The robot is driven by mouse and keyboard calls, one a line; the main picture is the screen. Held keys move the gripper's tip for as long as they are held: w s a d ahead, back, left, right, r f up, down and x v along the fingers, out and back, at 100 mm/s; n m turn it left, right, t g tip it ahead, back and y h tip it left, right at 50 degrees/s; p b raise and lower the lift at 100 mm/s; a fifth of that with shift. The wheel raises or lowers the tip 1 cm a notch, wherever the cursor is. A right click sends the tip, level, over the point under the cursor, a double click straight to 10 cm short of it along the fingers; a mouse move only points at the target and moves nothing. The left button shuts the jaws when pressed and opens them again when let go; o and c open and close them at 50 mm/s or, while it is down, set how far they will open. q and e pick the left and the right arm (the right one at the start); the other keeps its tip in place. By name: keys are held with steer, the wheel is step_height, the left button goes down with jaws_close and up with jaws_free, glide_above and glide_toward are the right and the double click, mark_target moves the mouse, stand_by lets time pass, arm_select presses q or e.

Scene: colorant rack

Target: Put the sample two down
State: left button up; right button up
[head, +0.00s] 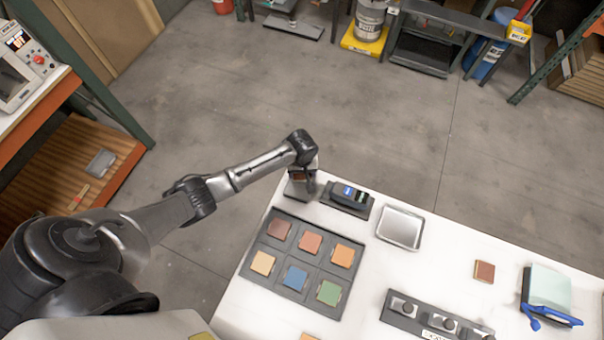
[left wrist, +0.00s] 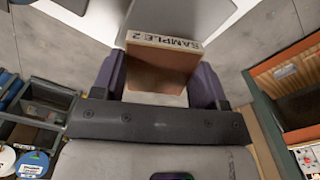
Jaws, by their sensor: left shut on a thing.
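Sample two (left wrist: 160,72) is a brown tile with a pale edge lettered "SAMPLE 2" in the left wrist view. My left gripper (left wrist: 158,88) is shut on it, a dark finger at each side. In the head view my left gripper (head: 300,178) is at the white table's (head: 455,250) far left corner, left of a black device with a blue display (head: 350,196). The tile is mostly hidden there, and I cannot tell if it touches anything below. My right gripper is not in view.
A dark six-compartment tray (head: 266,239) of coloured tiles lies nearby. A metal tray (head: 400,228) is empty. A loose brown tile (head: 484,271), a black holder with knobs (head: 435,318) and a pale green pad with a blue tool (head: 548,288) lie rightward. White table between them is clear.

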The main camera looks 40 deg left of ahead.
mark_target(302, 175)
arm_select(q)
steer(key=shift+f, duration=1.5)
steer(key=shift+f, duration=0.1)
steer(key=o, duration=0.9)
step_height(302, 175, up, 12)
steer(key=shift+r, duration=0.1)
steer(key=s+d+f+m+t, duration=0.2)
steer(key=s+d+m, duration=0.5)
steer(key=s, duration=0.7)
steer(key=s+d+r+m+t, duration=0.1)
steer(key=s+r+m, duration=0.3)
steer(key=s, duration=0.8)
step_height(302, 175, up, 2)
steer(key=shift+s+d+r+t, duration=0.1)
steer(key=shift+s+d+t, duration=0.2)
steer(key=shift+s, duration=0.1)
